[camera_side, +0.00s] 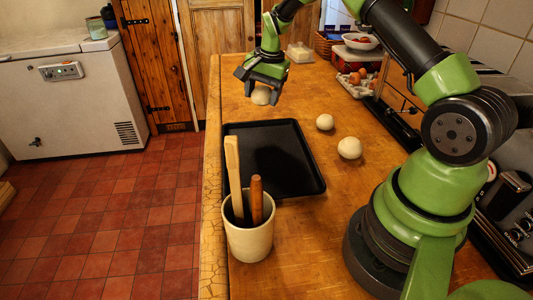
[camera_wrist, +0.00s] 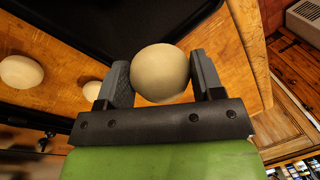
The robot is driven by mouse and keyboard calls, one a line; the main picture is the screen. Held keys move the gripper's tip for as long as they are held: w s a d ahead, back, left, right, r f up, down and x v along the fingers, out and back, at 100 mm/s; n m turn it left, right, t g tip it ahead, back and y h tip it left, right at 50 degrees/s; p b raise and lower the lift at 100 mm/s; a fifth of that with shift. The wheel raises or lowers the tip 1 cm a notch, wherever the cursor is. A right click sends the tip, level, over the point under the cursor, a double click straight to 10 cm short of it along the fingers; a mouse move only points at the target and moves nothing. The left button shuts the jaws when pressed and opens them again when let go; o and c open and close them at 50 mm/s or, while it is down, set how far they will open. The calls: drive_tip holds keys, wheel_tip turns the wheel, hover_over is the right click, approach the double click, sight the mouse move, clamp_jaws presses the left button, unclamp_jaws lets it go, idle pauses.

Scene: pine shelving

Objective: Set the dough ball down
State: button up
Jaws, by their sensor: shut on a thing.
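My gripper (camera_side: 263,84) is shut on a pale dough ball (camera_side: 261,97), held above the wooden worktop beyond the far edge of the black tray. In the wrist view the dough ball (camera_wrist: 161,74) sits between the two dark fingers of my gripper (camera_wrist: 160,82). The black tray (camera_side: 318,187) lies flat on the worktop and looks empty in the side view. Two more dough balls, one smaller-looking (camera_side: 325,122) and one nearer the camera (camera_side: 349,148), rest on the wood to the right of the tray.
A cream crock (camera_side: 249,240) with wooden utensils stands at the tray's near left corner. An egg carton (camera_side: 357,84) and a white bowl (camera_side: 361,42) are at the back right. The worktop's left edge (camera_side: 212,190) drops to the tiled floor.

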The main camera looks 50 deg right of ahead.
sight(260, 136)
wheel_tip(260, 136, down, 10)
drive_tip(key=shift+w+a, duration=0.1)
idle(0.4)
drive_tip(key=shift+f, duration=0.15)
drive_tip(key=o, duration=0.7)
drive_tip(key=shift+c, duration=0.2)
